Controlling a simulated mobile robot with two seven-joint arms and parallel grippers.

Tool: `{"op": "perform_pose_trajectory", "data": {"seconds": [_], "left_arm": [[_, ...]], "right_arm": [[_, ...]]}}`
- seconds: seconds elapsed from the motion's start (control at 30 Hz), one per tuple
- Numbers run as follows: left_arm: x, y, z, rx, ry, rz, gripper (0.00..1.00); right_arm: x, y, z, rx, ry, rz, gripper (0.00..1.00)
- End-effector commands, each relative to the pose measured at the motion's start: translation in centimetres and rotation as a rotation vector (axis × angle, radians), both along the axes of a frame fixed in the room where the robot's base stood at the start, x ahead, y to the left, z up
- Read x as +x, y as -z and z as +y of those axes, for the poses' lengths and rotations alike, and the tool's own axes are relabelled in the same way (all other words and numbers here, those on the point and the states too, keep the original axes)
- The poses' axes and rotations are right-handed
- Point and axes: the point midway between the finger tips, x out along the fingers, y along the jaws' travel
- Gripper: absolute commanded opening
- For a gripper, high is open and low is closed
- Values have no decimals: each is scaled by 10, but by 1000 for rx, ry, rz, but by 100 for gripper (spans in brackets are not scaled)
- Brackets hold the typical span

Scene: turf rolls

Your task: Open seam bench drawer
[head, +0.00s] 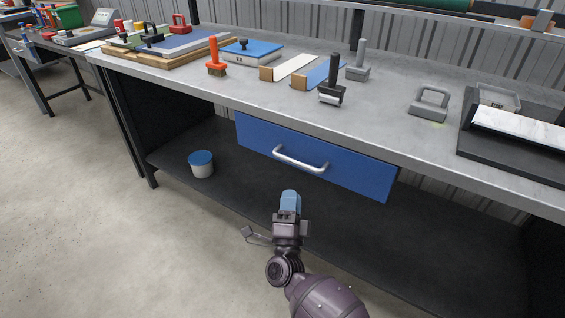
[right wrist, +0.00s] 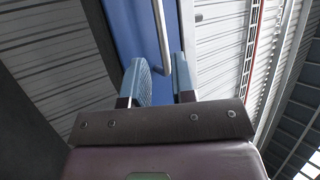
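The seam bench drawer has a blue front (head: 350,172) under the bench top and looks shut. Its silver bar handle (head: 300,160) runs across the middle of the front. My right gripper (head: 290,196) is just below and in front of the handle, with no visible contact. In the right wrist view, its two blue-grey fingers (right wrist: 163,72) are apart with nothing between them. The handle (right wrist: 160,35) shows ahead of the gap, against the blue drawer front (right wrist: 130,28). My left gripper is not in view.
The grey bench top (head: 390,110) carries several hand tools, blocks and a dark tray (head: 475,145). The floor in front is clear.

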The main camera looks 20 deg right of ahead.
Motion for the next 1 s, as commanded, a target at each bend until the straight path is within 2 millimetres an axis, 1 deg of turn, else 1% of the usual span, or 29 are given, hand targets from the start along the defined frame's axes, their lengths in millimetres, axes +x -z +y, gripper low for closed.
{"op": "perform_pose_trajectory", "data": {"seconds": [0.03,0.4,0.5,0.7,1.0], "left_arm": [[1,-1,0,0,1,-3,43],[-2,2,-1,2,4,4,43],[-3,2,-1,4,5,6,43],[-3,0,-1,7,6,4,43],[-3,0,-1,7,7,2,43]], "right_arm": [[5,-5,-2,-2,0,-4,24],[52,-35,-25,-4,-1,-1,24],[63,-42,-30,-3,-1,0,24],[74,-50,-35,-4,-2,0,24],[77,-52,-36,-3,-2,1,24]]}}
